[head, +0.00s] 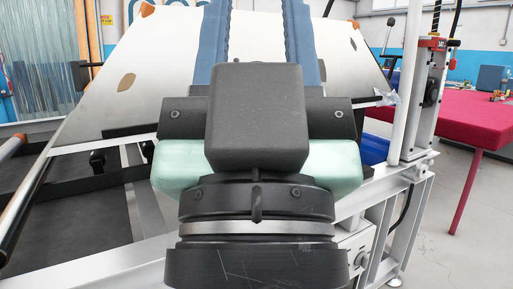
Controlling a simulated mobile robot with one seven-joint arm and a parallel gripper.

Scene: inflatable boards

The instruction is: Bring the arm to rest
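My gripper (258,35) is in the middle of the head view, seen from behind and pointing away from me. A black block and pale green side parts make up its body. Two blue fingers run up past the top edge, so their tips are hidden. The fingers stand apart with a clear gap, and I see nothing held between them. My dark wrist fills the bottom middle of the picture.
A large pale tilted panel (150,70) stands behind the gripper on a white frame (385,195). A red table (475,118) stands at the right. A white post (412,80) rises right of the gripper. Grey floor (470,250) is open at lower right.

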